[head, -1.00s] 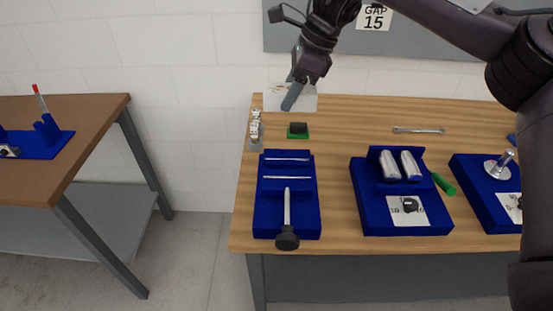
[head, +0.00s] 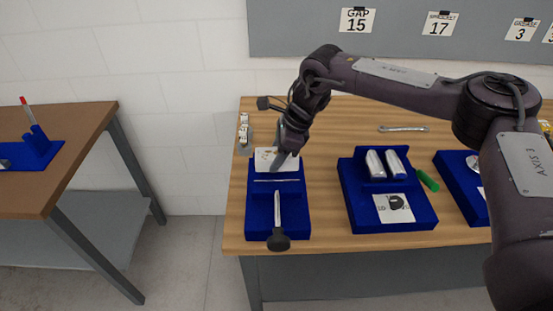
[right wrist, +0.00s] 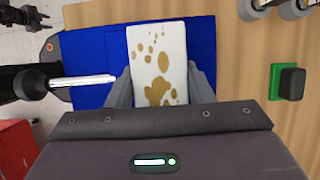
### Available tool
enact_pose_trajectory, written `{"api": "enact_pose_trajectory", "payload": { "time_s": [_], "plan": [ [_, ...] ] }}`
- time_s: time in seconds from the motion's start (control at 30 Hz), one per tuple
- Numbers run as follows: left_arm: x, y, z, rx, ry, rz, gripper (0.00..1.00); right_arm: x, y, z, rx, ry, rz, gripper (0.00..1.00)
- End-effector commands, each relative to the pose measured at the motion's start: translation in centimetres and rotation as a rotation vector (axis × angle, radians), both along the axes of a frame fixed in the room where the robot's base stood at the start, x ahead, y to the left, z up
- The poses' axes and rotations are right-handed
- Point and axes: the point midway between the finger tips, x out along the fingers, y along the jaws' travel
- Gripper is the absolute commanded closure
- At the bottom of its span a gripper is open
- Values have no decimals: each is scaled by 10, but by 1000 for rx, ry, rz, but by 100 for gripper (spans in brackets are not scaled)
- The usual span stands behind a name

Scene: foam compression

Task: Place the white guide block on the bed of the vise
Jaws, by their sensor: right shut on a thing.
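The white guide block (head: 264,158), flat with brown spots, is between the fingers of my right gripper (head: 281,160). In the right wrist view the fingers grip the block (right wrist: 158,62) by its two sides, over the blue vise. The vise (head: 256,218) has silver rods and a screw with a black knob. The block is at the back end of the vise; I cannot tell whether it touches the bed, which it partly covers. A dark gripper-like shape, apparently my left gripper (right wrist: 28,14), shows small in the right wrist view's corner, its opening unclear.
A wrench (head: 403,128) lies behind. Small metal parts (head: 243,130) stand at the back left. A black block on a green base (right wrist: 288,82) is close to the gripper.

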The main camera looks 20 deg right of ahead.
Motion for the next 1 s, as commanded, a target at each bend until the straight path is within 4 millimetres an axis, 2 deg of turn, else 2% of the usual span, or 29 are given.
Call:
{"api": "enact_pose_trajectory", "payload": {
  "time_s": [0.1,0.2,0.47,0.97,1.0],
  "plan": [
    [-8,1,7,2,12,0,64,0,0,-17,0,2,0,86],
    [-15,1,7,3,21,0,64,0,0,-24,0,-1,0,86],
    [-19,2,5,3,28,1,64,1,0,-26,0,-1,0,86],
    [-18,2,-3,4,27,2,64,-2,0,-42,-4,5,1,86],
    [-18,2,-3,4,27,2,64,-2,-1,-43,-5,8,1,49]
  ]
}}
